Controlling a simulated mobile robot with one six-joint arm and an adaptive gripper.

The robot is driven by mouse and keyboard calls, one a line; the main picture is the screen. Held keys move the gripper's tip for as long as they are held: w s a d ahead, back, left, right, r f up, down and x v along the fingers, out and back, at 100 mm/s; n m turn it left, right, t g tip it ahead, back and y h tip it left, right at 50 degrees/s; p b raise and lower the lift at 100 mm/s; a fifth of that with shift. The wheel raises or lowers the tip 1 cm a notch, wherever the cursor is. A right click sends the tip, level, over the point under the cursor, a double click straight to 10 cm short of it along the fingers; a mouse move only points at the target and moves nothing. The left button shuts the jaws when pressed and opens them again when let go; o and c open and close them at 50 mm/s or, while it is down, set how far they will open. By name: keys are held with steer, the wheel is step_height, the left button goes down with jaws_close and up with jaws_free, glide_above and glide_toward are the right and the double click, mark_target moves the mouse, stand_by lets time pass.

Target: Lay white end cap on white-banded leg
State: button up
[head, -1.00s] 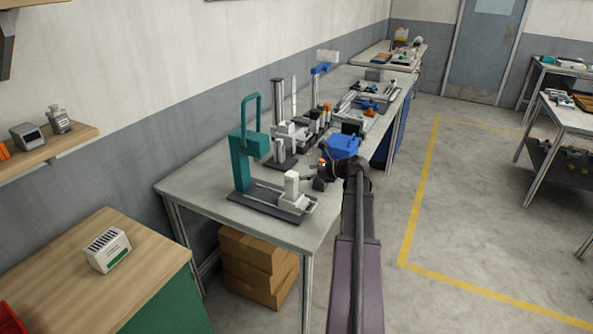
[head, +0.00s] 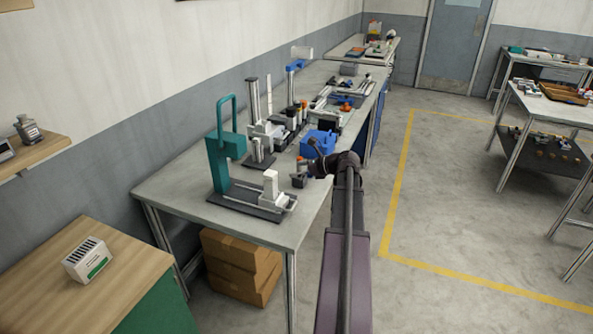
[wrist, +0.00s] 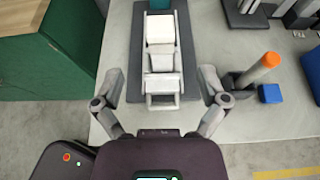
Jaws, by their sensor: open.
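My gripper (head: 300,180) is open over the front of the table, just right of a teal stand fixture. In the wrist view my gripper (wrist: 161,72) has its fingers spread either side of a white block assembly (wrist: 160,62), with nothing visibly held. The white block (head: 270,185) stands upright on the fixture's dark base (head: 240,203), in front of the teal upright (head: 222,160). I cannot pick out the white end cap or the white-banded leg for certain; any white band is too small to tell.
An orange-tipped grey cylinder (wrist: 262,66) and a blue block (wrist: 270,93) are right of the fingers. A blue box (head: 318,143) and several posts and fixtures stand farther back. A wooden-topped cabinet (head: 60,270) is front left. Open floor (head: 450,220) lies to the right.

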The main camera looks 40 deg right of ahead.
steer(key=shift+a, duration=0.1)
steer(key=w+a+f+n+g, duration=0.1)
steer(key=a+f+n+g, duration=0.3)
steer(key=a, duration=0.5)
steer(key=w+a+f+n+g, duration=0.1)
steer(key=a+n, duration=0.5)
steer(key=a, duration=0.3)
steer(key=w+a+f+n+g, duration=0.1)
steer(key=a+f+n+g, duration=0.3)
steer(key=a, duration=0.5)
steer(key=s+a+f+n+g+h, duration=0.1)
steer(key=s+a+n, duration=0.3)
steer(key=a+n, duration=0.4)
steer(key=s+a+f+n+g+h, duration=0.1)
steer(key=s+a+n+h, duration=0.3)
steer(key=a+n, duration=0.5)
steer(key=shift+s+a+f+n+g, duration=0.3)
steer(key=shift+s+a+g, duration=0.5)
steer(key=shift+a, duration=1.05)
